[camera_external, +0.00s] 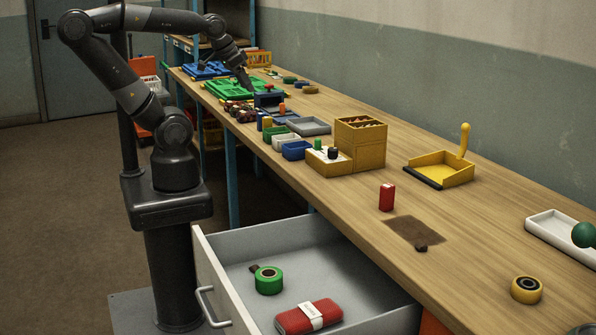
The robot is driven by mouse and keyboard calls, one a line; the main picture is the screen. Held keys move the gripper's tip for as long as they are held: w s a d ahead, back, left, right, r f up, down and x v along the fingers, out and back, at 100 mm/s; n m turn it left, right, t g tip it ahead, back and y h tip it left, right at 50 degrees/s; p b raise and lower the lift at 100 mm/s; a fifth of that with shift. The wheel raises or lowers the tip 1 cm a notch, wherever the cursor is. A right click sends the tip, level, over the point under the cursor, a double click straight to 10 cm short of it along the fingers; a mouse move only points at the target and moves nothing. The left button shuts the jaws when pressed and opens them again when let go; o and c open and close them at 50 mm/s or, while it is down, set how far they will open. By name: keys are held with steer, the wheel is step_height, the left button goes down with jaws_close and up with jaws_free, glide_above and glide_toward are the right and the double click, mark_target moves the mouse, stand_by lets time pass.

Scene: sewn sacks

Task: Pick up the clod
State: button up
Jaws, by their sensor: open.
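A small dark brown lump, which looks like the clod (421,248), lies on the bench at the near edge of a flat brown patch (408,229). My gripper (250,88) is at the far part of the bench, above the area by the green tray (222,88), well away from the lump. It is small in the picture and points down. It is open, and I see nothing held in it.
A yellow dustpan (440,172), a yellow tape roll (526,290) and a white tray (560,238) are farther right. Bins and a yellow organizer (361,146) stand between my gripper and the lump. The drawer (222,262) juts out.

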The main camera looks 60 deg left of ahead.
steer(key=w+d+r+m, duration=0.4)
steer(key=w+d+r, duration=0.1)
steer(key=w+d, duration=0.75)
steer(key=w+d+f+m+g+h, duration=0.15)
steer(key=w+d, duration=0.25)
steer(key=d, duration=0.5)
steer(key=w+d+m+t, duration=0.1)
steer(key=w+d+m, duration=0.2)
steer(key=d, duration=0.6)
steer(key=m+g+h, duration=0.3)
steer(key=m+g, duration=0.1)
steer(key=m, duration=0.1)
glide_toward(422, 247)
steer(key=shift+t, duration=0.25)
steer(key=x, duration=0.5)
steer(key=a+x, duration=0.1)
steer(key=x, duration=0.1)
steer(key=shift+w+d+f, duration=0.1)
steer(key=shift+w+f, duration=0.1)
steer(key=shift+f, duration=0.3)
steer(key=shift+c, duration=0.6)
